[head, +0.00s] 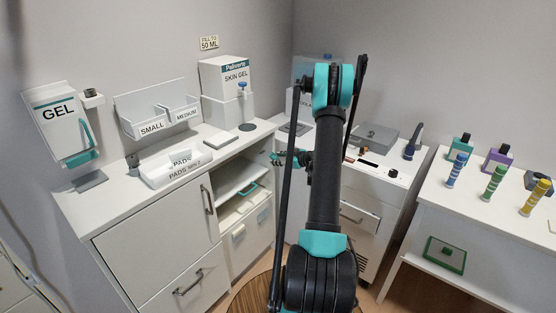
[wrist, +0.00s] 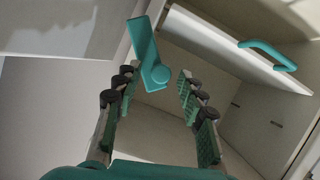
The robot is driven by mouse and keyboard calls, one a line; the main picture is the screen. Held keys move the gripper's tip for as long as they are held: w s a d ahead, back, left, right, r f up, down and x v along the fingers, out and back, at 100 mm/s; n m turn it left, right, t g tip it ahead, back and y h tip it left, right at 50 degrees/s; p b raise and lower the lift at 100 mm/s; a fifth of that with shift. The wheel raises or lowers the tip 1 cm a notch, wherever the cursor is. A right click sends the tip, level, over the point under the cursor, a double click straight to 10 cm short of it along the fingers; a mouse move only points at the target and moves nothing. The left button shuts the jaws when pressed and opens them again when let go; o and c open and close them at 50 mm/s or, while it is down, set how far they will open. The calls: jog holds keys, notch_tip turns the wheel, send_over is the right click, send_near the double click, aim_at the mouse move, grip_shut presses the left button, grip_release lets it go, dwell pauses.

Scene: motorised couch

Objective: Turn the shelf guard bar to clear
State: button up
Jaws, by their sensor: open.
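The shelf guard bar is a flat teal bar (wrist: 145,42) with a round teal knob at its lower end, by the front edge of the open cabinet in the wrist view. It slants up and to the left. My gripper (wrist: 160,80) is open, its green-padded fingers on either side of the line to the knob. The knob shows between the fingertips, and I cannot tell whether a finger touches it. In the head view my gripper (head: 288,158) is by the open shelf unit, partly hidden by my arm. The bar cannot be made out clearly there.
A pale shelf board or tray (wrist: 225,50) and a teal handle (wrist: 268,52) lie right of the bar. In the head view, the open shelves (head: 240,180) stand right of a closed cabinet door (head: 160,235). Another drawer unit (head: 360,215) stands behind my arm.

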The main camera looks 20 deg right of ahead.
grip_shut()
dwell(0.3)
